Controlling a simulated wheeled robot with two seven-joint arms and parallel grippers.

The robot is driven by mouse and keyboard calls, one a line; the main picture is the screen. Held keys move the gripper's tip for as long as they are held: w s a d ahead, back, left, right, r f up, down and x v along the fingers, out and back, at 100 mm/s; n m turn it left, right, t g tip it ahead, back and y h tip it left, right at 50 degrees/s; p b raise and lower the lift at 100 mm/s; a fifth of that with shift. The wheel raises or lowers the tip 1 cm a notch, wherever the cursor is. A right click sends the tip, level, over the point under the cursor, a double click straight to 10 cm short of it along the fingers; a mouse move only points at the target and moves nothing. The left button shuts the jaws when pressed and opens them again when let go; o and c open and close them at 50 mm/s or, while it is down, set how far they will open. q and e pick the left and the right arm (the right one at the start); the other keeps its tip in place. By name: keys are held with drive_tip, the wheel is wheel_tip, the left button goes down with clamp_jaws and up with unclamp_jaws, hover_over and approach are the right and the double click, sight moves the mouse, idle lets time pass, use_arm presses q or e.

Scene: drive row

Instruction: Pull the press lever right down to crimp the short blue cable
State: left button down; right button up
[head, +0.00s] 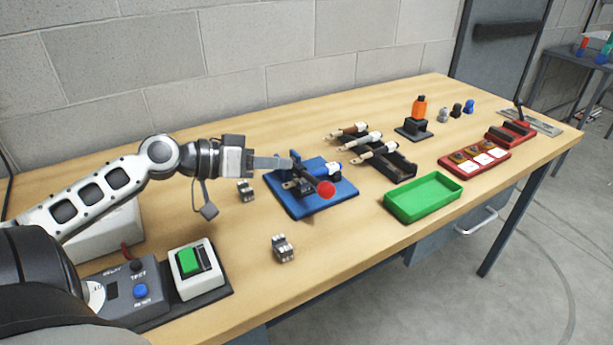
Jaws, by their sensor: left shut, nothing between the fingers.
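The press stands on a blue base plate (290,207) in the middle of the table. Its dark lever ends in a red ball knob (326,189), which appears low over the front of the plate. I cannot tell whether the lever is at the end of its travel. A blue cable piece (327,172) with a pale end lies at the press's right side. My left gripper (288,163) is shut and empty, its fingers pointing right at the upper left of the press, apart from the knob. Whether the fingers touch the lever is hidden. My right gripper is out of view.
A green tray (424,212) stands right of the press, with a dark rack (397,170) of cable tools behind it. Small metal blocks (283,248) lie in front and left. A control box (125,290) and green switch (189,260) stand at front left.

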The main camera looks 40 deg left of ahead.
sight(319, 186)
use_arm(q)
drive_tip(key=w+d+f, duration=0.3)
drive_tip(key=f, duration=0.1)
drive_tip(key=shift+w+d, duration=0.4)
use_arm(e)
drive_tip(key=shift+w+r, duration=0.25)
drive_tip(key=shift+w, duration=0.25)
use_arm(q)
drive_tip(key=shift+f, duration=0.1)
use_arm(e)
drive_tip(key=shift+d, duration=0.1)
use_arm(q)
drive_tip(key=shift+s+d+f+m+y, duration=0.1)
drive_tip(key=shift+d+f+m+y, duration=0.15)
drive_tip(key=shift+f, duration=0.35)
drive_tip(key=shift+s+d+f+b, duration=0.1)
drive_tip(key=shift+d+f+b, duration=0.05)
drive_tip(key=shift+f+b, duration=0.65)
drive_tip(key=shift+s+f, duration=0.15)
drive_tip(key=shift+f, duration=0.1)
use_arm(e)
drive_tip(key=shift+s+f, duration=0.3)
